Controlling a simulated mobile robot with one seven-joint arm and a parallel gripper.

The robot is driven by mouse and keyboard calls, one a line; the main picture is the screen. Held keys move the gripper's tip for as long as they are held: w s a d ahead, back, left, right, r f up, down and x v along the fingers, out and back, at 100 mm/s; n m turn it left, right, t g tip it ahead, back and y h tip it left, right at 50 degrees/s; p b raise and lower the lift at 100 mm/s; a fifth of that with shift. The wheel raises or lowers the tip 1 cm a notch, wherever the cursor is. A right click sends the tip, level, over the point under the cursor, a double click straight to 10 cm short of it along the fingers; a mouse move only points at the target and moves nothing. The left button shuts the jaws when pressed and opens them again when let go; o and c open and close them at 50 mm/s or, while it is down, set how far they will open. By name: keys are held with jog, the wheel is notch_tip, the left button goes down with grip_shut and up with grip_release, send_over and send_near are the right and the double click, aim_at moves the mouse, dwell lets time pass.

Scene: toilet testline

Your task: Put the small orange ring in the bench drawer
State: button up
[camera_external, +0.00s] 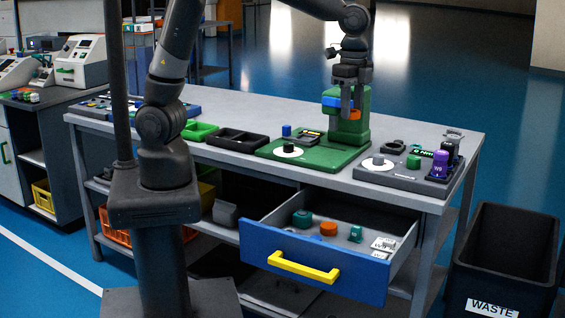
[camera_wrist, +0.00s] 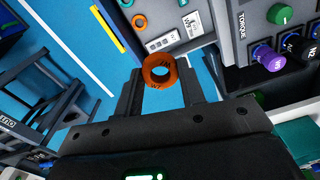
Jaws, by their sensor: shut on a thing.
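The small orange ring (camera_wrist: 160,71) is between the two fingertips of my gripper (camera_wrist: 160,78) in the wrist view, and the jaws are shut on it. In the external view my gripper (camera_external: 347,100) is above the bench, in front of the green test station (camera_external: 348,128); a small orange spot shows near its tips. The blue bench drawer (camera_external: 313,264) with a yellow handle is pulled open below the bench top, lower and nearer than my gripper. The drawer also shows at the top of the wrist view (camera_wrist: 112,37).
The drawer holds an orange piece (camera_external: 328,229), teal pieces (camera_external: 302,219) and white labelled items (camera_external: 384,244). A grey torque station (camera_external: 400,175) stands at the bench's right. A black waste bin (camera_external: 507,258) stands on the floor at right.

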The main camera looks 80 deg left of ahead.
send_near(344, 243)
jog(key=d+f, duration=0.1)
jog(key=f, duration=0.1)
jog(key=s+d+f, duration=0.1)
jog(key=d+f, duration=0.1)
jog(key=s+d+f, duration=0.1)
jog(key=d+f, duration=0.1)
jog(key=shift+f, duration=0.25)
jog(key=shift+f, duration=0.1)
jog(key=o, duration=1)
jog(key=shift+c, duration=0.2)
